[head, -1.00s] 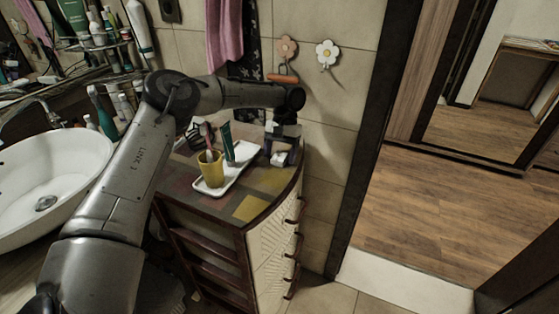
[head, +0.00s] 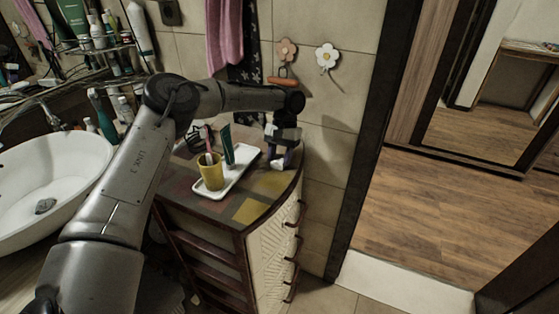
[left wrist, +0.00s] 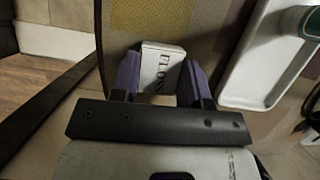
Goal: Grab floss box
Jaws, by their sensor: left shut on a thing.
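In the head view my left gripper (head: 279,157) is at the right end of the cabinet top, pointing down. The white floss box (head: 277,164) shows small at its fingertips, partly hidden. I cannot tell whether the box still touches the cabinet top. My right gripper is in neither view.
A white tray (head: 233,184) with a yellow cup (head: 210,171) and a green tube (head: 228,146) lies just left of the gripper on the cabinet top (head: 262,190). Tiled wall stands close behind. A white sink (head: 70,160) is at the left.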

